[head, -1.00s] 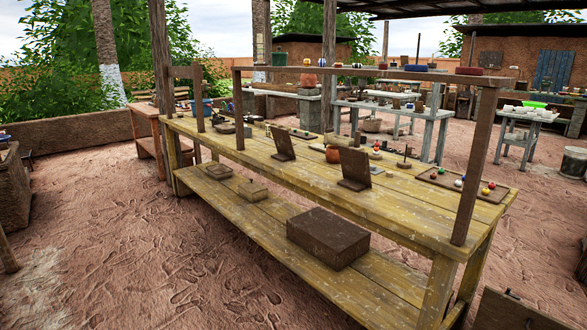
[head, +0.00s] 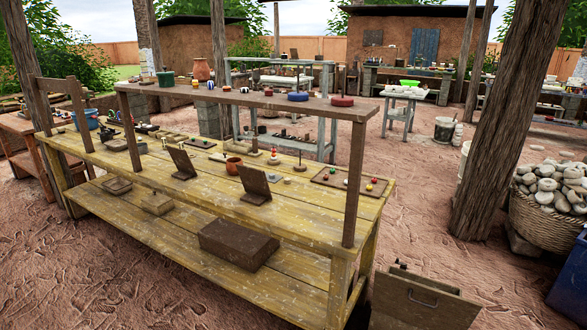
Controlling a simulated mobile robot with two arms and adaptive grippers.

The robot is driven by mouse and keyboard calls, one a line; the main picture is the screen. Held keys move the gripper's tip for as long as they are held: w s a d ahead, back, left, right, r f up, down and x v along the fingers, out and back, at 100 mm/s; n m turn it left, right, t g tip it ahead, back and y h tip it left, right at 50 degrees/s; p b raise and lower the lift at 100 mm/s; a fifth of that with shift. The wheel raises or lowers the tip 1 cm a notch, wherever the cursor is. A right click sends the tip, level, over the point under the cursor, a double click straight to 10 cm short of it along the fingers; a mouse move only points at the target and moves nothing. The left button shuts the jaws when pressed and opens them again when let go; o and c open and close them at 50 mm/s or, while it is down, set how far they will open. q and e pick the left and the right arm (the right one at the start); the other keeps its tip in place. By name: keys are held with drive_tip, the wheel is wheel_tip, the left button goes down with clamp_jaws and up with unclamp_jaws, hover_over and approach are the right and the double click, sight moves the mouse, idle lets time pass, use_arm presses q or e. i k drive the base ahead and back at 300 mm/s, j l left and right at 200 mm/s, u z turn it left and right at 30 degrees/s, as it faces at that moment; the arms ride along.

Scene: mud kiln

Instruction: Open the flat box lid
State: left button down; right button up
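Several box-like things could be the flat box; I cannot tell which is meant. A low, wide brown box (head: 239,245) sits on the lower shelf of the yellow wooden bench, its top looking closed. Two smaller flat pieces, one (head: 117,186) at the far left of that shelf and one (head: 157,203) with a small knob on top, lie beyond it. A brown wooden box with a metal handle (head: 423,303) stands on the ground at the bottom right, cut off by the picture edge. Neither of my grippers is in view.
The yellow bench (head: 310,282) has a raised rail shelf (head: 245,98) above its top. A thick wooden post (head: 497,135) and a basket of stones (head: 545,222) stand to the right. Open dirt ground (head: 425,215) lies between bench and post, and in front at the left.

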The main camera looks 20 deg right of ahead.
sight(156, 199)
drive_tip(key=z, duration=1.6)
drive_tip(key=u, duration=2)
drive_tip(key=i+u, duration=0.3)
drive_tip(key=i, duration=0.45)
drive_tip(key=i+l+u, duration=0.2)
drive_tip(key=i+u, duration=0.15)
drive_tip(key=i, duration=0.35)
drive_tip(key=i+j, duration=0.1)
drive_tip(key=i, duration=0.85)
drive_tip(key=i+j, duration=0.15)
drive_tip(key=i, duration=0.75)
drive_tip(key=i+l+z, duration=0.1)
drive_tip(key=i+z, duration=0.2)
drive_tip(key=i, duration=0.65)
drive_tip(key=i+j+z, duration=0.15)
drive_tip(key=i+z, duration=0.15)
drive_tip(key=i, duration=0.65)
